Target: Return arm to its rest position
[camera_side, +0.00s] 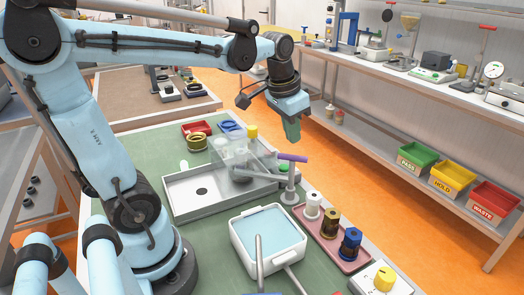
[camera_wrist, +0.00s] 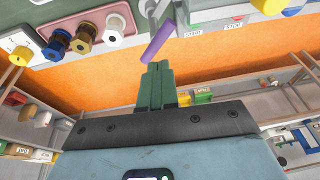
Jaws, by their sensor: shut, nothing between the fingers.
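My gripper (camera_side: 292,128) hangs from my raised arm above the far right part of the green bench, in the side view. Its green fingers point down and are together, with nothing between them. In the wrist view my gripper (camera_wrist: 158,68) also shows with its two green fingers side by side and touching. A purple rod (camera_side: 291,158) lies below the fingertips in the side view, at the end of a grey arm on a stand. The purple rod (camera_wrist: 158,40) appears just beyond the fingertips in the wrist view, apart from them as far as I can tell.
A grey tray (camera_side: 190,205) with clear containers (camera_side: 235,150) stands on the bench. Green, yellow and red bins (camera_side: 494,200) sit on the right shelf. Air around my gripper looks clear.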

